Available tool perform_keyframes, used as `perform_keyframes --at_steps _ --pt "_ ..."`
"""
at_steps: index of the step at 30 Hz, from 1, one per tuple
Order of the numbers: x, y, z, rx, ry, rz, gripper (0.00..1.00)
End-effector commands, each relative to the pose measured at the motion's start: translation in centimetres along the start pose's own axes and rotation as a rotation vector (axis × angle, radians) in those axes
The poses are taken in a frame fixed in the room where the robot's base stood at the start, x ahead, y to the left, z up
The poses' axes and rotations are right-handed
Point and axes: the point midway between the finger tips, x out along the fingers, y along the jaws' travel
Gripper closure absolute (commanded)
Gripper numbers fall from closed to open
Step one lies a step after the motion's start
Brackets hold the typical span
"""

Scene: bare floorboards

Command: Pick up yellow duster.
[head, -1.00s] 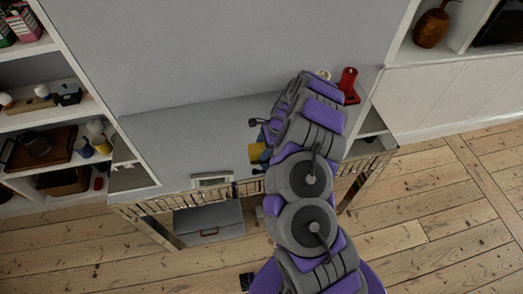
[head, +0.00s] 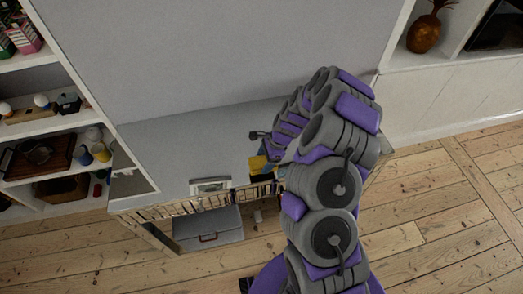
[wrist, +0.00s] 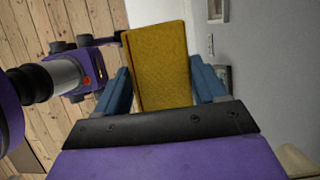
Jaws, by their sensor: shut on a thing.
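The yellow duster (wrist: 160,65) is a flat, textured yellow block in the wrist view, between the two blue fingers of my gripper (wrist: 162,88). My gripper is shut on it. In the head view a small part of the duster (head: 259,165) shows at the left side of my arm, over the grey table. My arm hides the rest of it and most of the gripper there.
The narrow grey table (head: 160,160) stands against the wall, with a small framed item (head: 210,187) at its front edge. A grey case (head: 208,230) is below it. White shelves (head: 60,70) with several objects stand at left; a brown vase (head: 425,32) sits at upper right. Floorboards in front are clear.

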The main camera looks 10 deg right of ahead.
Motion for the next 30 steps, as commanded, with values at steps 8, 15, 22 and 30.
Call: perform_keyframes --at_steps 8,15,22,30 --pt "-0.7 5.2 0.1 0.002 0.0 0.002 0.64" --pt "-0.9 8.2 0.1 0.001 0.001 0.0 0.64" --pt "-0.9 9.5 0.2 0.0 0.0 -0.001 0.64" --pt "-0.9 9.6 0.1 0.0 0.001 -0.001 0.64"
